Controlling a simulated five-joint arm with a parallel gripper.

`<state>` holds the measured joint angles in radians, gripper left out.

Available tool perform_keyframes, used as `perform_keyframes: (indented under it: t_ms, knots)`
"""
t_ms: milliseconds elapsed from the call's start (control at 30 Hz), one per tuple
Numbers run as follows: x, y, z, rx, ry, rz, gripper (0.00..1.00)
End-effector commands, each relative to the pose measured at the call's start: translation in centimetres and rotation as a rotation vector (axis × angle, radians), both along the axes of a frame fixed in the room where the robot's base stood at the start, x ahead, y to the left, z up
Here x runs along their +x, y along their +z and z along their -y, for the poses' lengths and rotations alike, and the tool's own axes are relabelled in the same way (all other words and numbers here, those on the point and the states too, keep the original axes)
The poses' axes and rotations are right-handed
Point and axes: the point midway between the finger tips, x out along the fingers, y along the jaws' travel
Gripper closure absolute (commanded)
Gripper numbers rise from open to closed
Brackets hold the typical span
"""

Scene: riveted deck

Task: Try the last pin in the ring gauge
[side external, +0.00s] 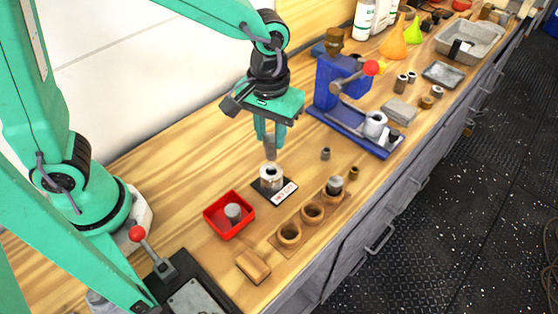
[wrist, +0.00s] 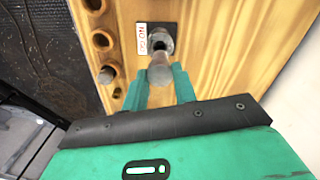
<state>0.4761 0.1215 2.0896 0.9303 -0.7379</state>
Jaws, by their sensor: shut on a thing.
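My gripper (side external: 270,135) is shut on a grey metal pin (side external: 270,151), which hangs upright below the fingers. In the wrist view the pin (wrist: 159,74) sits between the two green fingers. The ring gauge (side external: 271,177), a silvery ring, stands on a black plate (side external: 259,188) right below the pin. The pin's lower end seems to be just above the ring, apart from it. In the wrist view the ring gauge (wrist: 160,39) is partly hidden behind the pin. A white label (side external: 284,193) with red letters lies on the plate's edge.
A red tray (side external: 211,224) holds one grey pin (side external: 232,211). A wooden rack (side external: 300,226) has three round sockets; the far one holds a pin (side external: 335,183). A blue press (side external: 335,95) with a red knob stands behind. A wooden block (side external: 253,267) lies in front.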

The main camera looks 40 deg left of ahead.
Motion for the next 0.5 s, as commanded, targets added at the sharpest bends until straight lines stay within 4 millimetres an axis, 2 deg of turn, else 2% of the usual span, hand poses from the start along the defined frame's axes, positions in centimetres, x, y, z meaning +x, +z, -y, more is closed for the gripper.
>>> perform_keyframes:
  t_ms: [500]
  knots:
    - [0.0, -3.4, 0.0, 0.001, 0.0, -0.001, 0.97]
